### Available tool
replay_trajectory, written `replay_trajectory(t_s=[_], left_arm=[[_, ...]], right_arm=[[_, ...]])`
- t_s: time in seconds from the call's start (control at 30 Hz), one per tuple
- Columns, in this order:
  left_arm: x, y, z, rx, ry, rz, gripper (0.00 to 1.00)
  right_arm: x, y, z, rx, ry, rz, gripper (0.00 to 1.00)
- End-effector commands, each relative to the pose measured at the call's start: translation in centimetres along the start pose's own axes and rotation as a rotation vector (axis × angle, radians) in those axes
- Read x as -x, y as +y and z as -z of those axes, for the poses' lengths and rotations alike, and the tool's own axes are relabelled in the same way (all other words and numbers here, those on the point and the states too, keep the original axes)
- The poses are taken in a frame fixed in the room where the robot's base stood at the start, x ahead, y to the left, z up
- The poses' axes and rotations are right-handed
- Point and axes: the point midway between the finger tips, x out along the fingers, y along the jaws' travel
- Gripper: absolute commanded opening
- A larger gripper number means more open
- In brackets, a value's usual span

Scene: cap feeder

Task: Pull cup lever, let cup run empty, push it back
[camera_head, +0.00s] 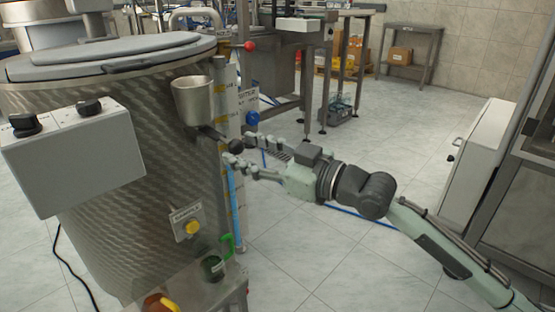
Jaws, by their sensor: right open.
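The metal cup (193,103) is fixed to the side of the big steel drum (150,165), below its lid. A short dark lever (213,134) runs from under the cup to the right and ends in a black ball knob (236,146). My right gripper (238,150) is open, with its fingers pointing left and one on each side of the knob in this view. I cannot tell whether they touch it. The inside of the cup is mostly hidden. My left gripper is not in view.
A grey control box (75,160) with black knobs sticks out from the drum's left. A red ball (250,46) and a blue knob (253,118) sit near the post beside the drum. A yellow button (192,228) is lower down. The tiled floor at right is mostly clear.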

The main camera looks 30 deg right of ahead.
Motion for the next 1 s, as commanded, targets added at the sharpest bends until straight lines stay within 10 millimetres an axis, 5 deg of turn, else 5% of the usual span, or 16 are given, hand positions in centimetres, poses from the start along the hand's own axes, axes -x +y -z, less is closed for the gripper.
replay_trajectory(t_s=[0.5, 1.0], left_arm=[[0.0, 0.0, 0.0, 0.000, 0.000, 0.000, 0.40], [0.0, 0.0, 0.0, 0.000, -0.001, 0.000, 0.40]], right_arm=[[7.5, -0.1, -0.3, -0.001, -0.008, 0.003, 0.47], [9.5, 0.0, 0.0, 0.000, 0.000, 0.001, 0.47]])
